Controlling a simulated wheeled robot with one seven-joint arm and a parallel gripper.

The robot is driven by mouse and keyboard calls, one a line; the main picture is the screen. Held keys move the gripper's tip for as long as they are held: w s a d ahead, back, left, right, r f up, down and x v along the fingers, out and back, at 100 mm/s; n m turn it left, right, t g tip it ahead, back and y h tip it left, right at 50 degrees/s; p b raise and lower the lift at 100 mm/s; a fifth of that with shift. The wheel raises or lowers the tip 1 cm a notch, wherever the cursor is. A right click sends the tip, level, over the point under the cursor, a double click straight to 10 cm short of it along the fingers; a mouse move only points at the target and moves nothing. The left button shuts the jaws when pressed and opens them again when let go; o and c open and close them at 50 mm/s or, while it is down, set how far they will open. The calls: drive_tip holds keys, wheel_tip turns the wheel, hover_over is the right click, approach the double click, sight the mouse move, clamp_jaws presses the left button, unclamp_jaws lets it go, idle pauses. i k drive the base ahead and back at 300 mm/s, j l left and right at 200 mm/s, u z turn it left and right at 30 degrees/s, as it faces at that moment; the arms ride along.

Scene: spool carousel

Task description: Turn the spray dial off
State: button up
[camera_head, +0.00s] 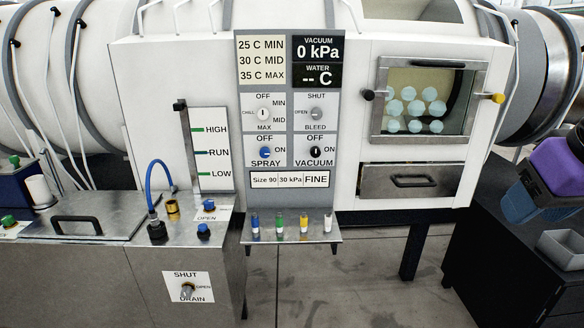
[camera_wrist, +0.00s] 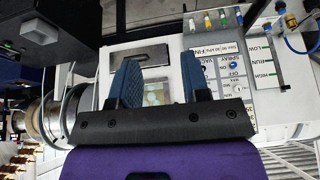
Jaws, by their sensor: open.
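The spray dial (camera_head: 265,152) is a blue round knob on the grey control panel (camera_head: 288,124). OFF is printed above it, ON to its right and SPRAY below. A small light mark shows on the knob, seemingly towards ON, but it is too small to be sure. My gripper (camera_head: 522,206), purple with blue fingers, is at the far right, well away from the dial. In the wrist view my gripper (camera_wrist: 160,72) has its two blue fingers apart with nothing held between them.
The black vacuum dial (camera_head: 315,152) sits right beside the spray dial. Below, a metal shelf (camera_head: 290,234) with several coloured vials juts out. A window (camera_head: 430,100) with knobs and a drawer (camera_head: 412,181) are to the right. A dark bench (camera_head: 500,250) holds a grey bin (camera_head: 563,247).

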sight(265, 152)
drive_tip(key=i+j+u, duration=0.25)
drive_tip(key=i+j, duration=0.25)
drive_tip(key=j, duration=0.2)
drive_tip(key=i+j+u, duration=0.3)
drive_tip(key=i+j, duration=0.2)
drive_tip(key=j, duration=0.15)
